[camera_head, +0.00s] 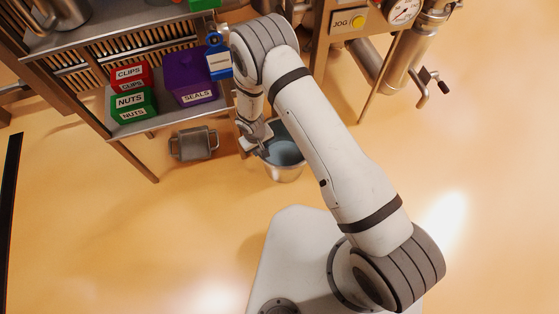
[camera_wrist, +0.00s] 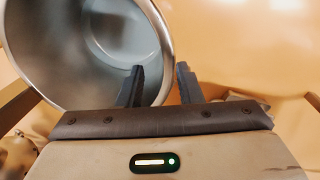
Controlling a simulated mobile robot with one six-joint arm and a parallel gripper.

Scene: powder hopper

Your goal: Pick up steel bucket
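The steel bucket (camera_head: 285,173) stands upright on the floor beside the shelf, with a bluish-grey inside. In the wrist view the bucket (camera_wrist: 35,60) fills the upper left, its mouth facing the camera. My gripper (camera_wrist: 160,70) is open. One finger shows over the bucket's mouth and the other just outside, with the right part of the rim between them. Contact with the wall cannot be told. In the head view my gripper (camera_head: 262,146) is at the bucket's left rim, partly hidden by my arm.
A shelf unit (camera_head: 135,130) stands at the upper left with a purple seals bin (camera_head: 188,75), a green nuts bin (camera_head: 132,105) and a red clips bin (camera_head: 130,75). A grey metal can (camera_head: 194,144) lies left of the bucket. Pipes (camera_head: 410,65) stand at upper right.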

